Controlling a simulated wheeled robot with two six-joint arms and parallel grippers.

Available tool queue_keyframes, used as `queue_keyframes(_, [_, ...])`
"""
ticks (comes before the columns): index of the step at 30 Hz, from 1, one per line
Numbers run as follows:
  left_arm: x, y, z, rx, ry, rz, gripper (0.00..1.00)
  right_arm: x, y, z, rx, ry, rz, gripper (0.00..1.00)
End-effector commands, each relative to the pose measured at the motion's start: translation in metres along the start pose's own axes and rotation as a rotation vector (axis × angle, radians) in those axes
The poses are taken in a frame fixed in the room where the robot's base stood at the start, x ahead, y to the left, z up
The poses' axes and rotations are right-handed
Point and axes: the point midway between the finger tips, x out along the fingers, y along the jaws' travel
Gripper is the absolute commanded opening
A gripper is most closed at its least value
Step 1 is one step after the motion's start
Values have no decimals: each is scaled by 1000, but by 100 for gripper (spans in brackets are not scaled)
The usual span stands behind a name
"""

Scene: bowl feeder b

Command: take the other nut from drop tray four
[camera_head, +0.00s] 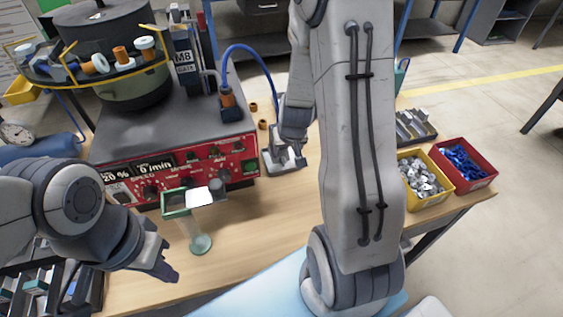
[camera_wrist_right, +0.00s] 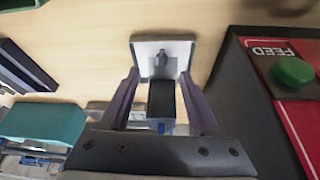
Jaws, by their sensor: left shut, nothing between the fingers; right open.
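No label for drop tray four is readable. A small grey tray (camera_head: 283,162) sits on the table right of the feeder's red panel; a pale square plate with a small grey piece (camera_wrist_right: 163,60) shows beyond the fingertips in the right wrist view and may be the same tray. My right gripper (camera_head: 293,150) is at the tray, open, with its fingers (camera_wrist_right: 162,95) either side of a dark block; I cannot tell whether it touches. No nut shows clearly there. Two small orange-brown ring-like parts (camera_head: 263,124) lie behind. My left gripper (camera_head: 165,266) is shut and empty at the front left.
The bowl feeder (camera_head: 120,50) stands on its red-panelled box at the left. A green-rimmed clear container (camera_head: 190,215) stands in front. A yellow bin (camera_head: 424,183) of metal parts and a red bin (camera_head: 464,165) of blue parts are at the right.

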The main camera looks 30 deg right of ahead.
Motion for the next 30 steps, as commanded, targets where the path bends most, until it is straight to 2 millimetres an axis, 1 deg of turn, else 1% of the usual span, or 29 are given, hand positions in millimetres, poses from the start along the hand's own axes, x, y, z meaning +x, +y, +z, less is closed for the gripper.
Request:
queue_keyframes(1, [11, -1, 1, 0, 0, 0, 0, 15, 0, 3, -1, -2, 0, 63])
queue_keyframes(8, [23, -2, 1, 0, 0, 0, 0, 38, -1, 3, -1, -3, 0, 63])
queue_keyframes(12, [31, -2, 2, 0, 0, 0, 0, 60, -2, 6, -1, -4, 0, 63])
queue_keyframes(15, [32, -2, 2, 0, 0, 0, 0, 71, -2, 4, 0, -3, 0, 63])
queue_keyframes(18, [33, -2, 2, 0, 0, 0, 0, 76, -2, 4, -1, -1, 0, 63])
queue_keyframes(25, [32, -2, 2, 0, 0, 0, 0, 76, -2, 3, -1, 0, 0, 63])
queue_keyframes(26, [32, -2, 2, 0, 0, 0, 0, 76, -2, 3, -1, 0, 0, 51])
queue_keyframes(27, [32, -2, 2, 0, 0, 0, 0, 76, -2, 3, -1, -1, 0, 36])
queue_keyframes(29, [32, -2, 2, 0, 0, 0, 0, 76, -2, 3, -1, -1, 0, 13])
queue_keyframes(30, [32, -2, 2, 0, 0, 0, 0, 76, -2, 3, -1, -1, 0, 0])
